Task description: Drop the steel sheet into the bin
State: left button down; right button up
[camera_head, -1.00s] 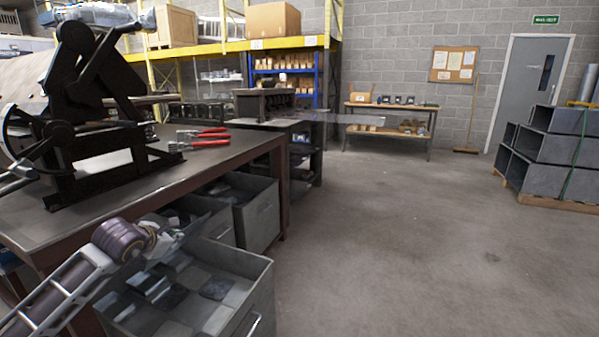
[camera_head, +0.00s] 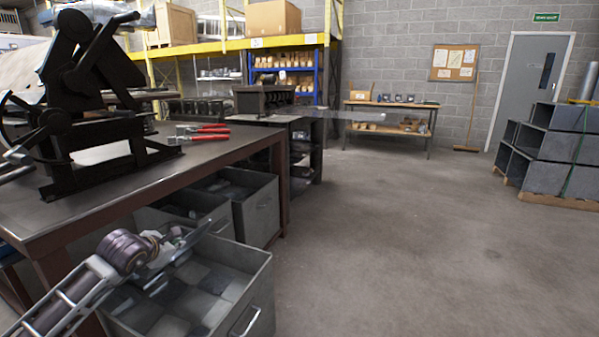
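My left gripper (camera_head: 172,246) is above the back left part of the front grey bin (camera_head: 258,290). It appears shut on a thin grey steel sheet (camera_head: 194,240), which is tilted and seen nearly edge-on above the bin's opening. The wrist and fingers hide part of the sheet, so the grip itself is hard to see. Several flat grey pieces (camera_head: 205,283) lie on the bin's floor. My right gripper is not in view.
A workbench (camera_head: 215,155) with a black forming machine (camera_head: 90,120) and red-handled tools (camera_head: 205,133) stands behind the bin. More grey bins (camera_head: 258,212) sit under it. The concrete floor to the right is clear. Ducts (camera_head: 560,145) are stacked at the far right.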

pick_arm(q)
jog(key=shift+r, duration=0.1)
jog(key=c, duration=1.6)
grip_release()
jog(key=shift+o, duration=0.2)
jog(key=v, duration=1.2)
jog(key=shift+s, duration=0.1)
